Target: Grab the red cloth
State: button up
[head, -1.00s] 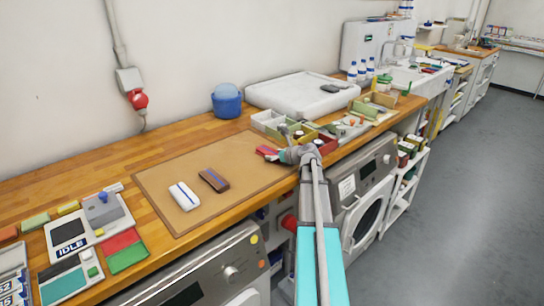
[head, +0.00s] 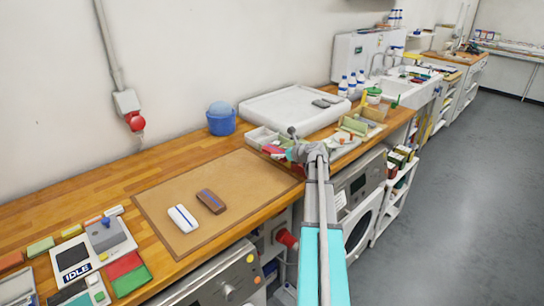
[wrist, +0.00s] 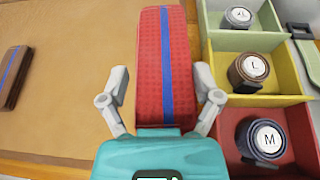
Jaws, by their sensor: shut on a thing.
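The red cloth (wrist: 148,60), a folded block with a blue stripe along it, lies lengthwise between the fingers of my gripper (wrist: 161,82) in the wrist view. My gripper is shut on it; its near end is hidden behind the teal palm. In the head view the red cloth (head: 273,150) shows just left of my gripper (head: 290,153), by the far right corner of the tan mat and in front of the sorting trays. I cannot tell exactly how high it is above the counter.
A white cloth (head: 183,218) and a brown cloth (head: 211,201) lie on the tan mat (head: 160,205). Right of my gripper, green, yellow and red compartments (wrist: 285,85) hold dark rolled items with lettered tops.

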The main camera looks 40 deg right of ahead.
jog(key=s+d+r+p, duration=0.2)
jog(key=d+r+p, duration=0.1)
jog(key=d, duration=0.5)
jog(key=shift+s+d+r, duration=0.15)
jog(key=shift+s+r, duration=0.1)
jog(key=shift+r, duration=0.1)
dwell(0.3)
